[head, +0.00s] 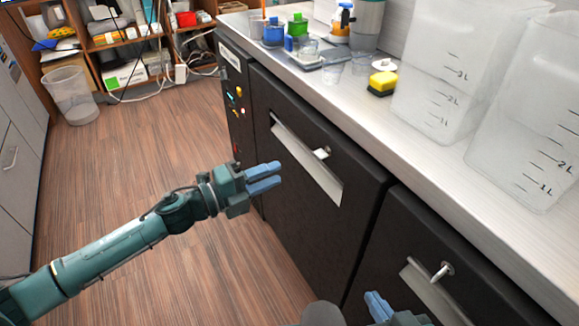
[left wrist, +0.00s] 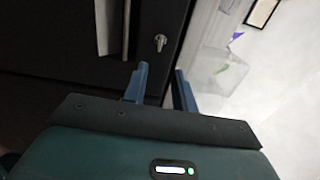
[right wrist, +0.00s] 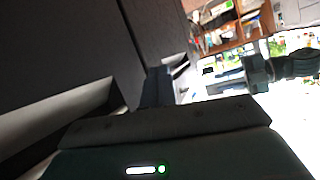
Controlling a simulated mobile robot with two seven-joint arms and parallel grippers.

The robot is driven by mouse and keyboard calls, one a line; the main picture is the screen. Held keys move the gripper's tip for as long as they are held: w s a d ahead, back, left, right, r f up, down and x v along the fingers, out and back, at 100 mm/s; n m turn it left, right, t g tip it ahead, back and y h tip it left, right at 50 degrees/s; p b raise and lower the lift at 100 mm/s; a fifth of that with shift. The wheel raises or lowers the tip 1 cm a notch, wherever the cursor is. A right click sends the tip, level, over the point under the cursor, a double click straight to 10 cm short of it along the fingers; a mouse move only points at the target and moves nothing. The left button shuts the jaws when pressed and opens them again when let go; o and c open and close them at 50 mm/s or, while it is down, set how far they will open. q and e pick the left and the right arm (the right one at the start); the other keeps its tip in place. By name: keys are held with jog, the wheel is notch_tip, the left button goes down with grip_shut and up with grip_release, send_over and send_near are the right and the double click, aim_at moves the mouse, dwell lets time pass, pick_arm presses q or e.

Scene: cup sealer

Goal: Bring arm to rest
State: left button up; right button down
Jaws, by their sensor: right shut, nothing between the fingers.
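My left arm reaches in from the left in the head view. Its gripper (head: 264,177) points right at the dark cabinet front (head: 285,220), above the wooden floor. In the left wrist view its two blue fingers (left wrist: 160,88) stand apart with nothing between them. My right gripper (head: 378,306) shows only in part at the bottom of the head view, near the lower drawer handle. In the right wrist view its fingers (right wrist: 158,86) are together and hold nothing. Both grippers are below the counter top.
Cabinet handles (head: 308,165) stick out slightly. A waste bin (head: 70,95) and shelves stand at the back. The wooden floor (head: 140,150) is clear.

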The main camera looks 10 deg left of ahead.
pick_arm(q)
jog(key=shift+s+a, duration=0.45)
jog(key=shift+a, duration=0.1)
pick_arm(e)
jog(key=shift+s+r, duration=0.15)
jog(key=shift+s, duration=0.05)
jog(key=shift+d, duration=0.1)
